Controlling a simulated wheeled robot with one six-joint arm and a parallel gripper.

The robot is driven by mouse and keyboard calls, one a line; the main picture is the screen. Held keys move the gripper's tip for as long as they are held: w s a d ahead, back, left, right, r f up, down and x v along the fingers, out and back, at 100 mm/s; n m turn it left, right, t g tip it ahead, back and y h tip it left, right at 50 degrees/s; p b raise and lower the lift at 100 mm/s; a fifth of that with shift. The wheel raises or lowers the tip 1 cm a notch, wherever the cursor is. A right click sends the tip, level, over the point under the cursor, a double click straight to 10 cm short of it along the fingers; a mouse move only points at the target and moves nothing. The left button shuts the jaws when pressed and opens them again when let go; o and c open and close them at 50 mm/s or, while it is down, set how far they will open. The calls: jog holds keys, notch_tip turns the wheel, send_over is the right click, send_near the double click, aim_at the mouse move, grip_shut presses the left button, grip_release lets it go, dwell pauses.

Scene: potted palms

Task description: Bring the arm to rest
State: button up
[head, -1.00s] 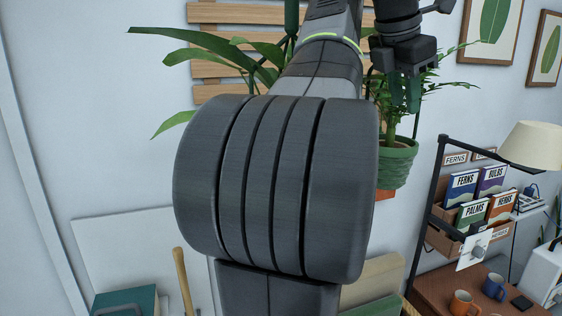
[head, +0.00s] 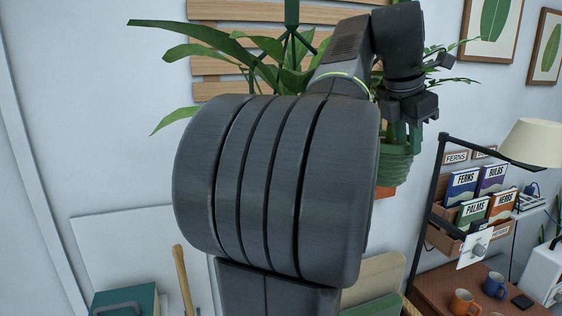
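My arm fills the middle of the head view, with a large dark ribbed joint (head: 280,190) closest to the camera. The forearm reaches up and right, then bends down at the wrist (head: 398,40). My gripper (head: 405,132) hangs below the wrist, pointing down in front of a potted plant. Its fingers blend with the green behind them, so I cannot tell whether they are apart or closed. I see no object clearly held in it.
A green pot (head: 395,168) is behind my gripper. Wooden wall slats (head: 222,62) and broad leaves (head: 200,55) are behind the arm. At right are a book rack (head: 480,200), a lamp (head: 533,143) and a brown table (head: 440,293) with mugs. A green box (head: 128,300) is lower left.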

jog(key=s+d+r, duration=0.1)
jog(key=s+d, duration=0.1)
jog(key=s, duration=0.5)
jog(key=s+d+r+p, duration=0.1)
jog(key=s+d+r, duration=0.1)
jog(key=s, duration=0.5)
jog(key=shift+s+d, duration=0.2)
jog(key=shift+d, duration=0.25)
jog(key=shift+r, duration=0.1)
